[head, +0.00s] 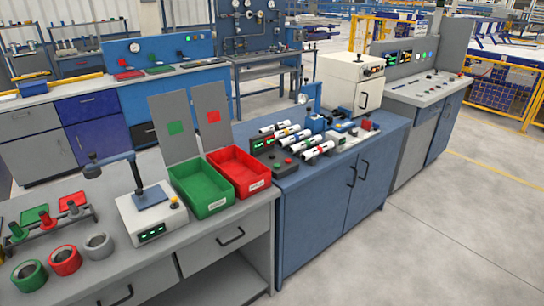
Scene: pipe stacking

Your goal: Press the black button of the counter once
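Neither of my grippers shows in the head view. A dark box with small lit displays (263,143) stands on the blue cabinet, right behind the red bin. A white device (152,217) with a green lit display and a yellow-and-dark knob stands on the grey bench. Which of these is the counter I cannot tell for sure. A black button is too small to make out clearly.
A green bin (203,207) and a red bin (262,183) stand on the grey bench, with upright panels behind. Several pipe rings, such as the red one (65,270), lie at the left. White cylinders (292,133) lie on the blue cabinet. The floor at right is clear.

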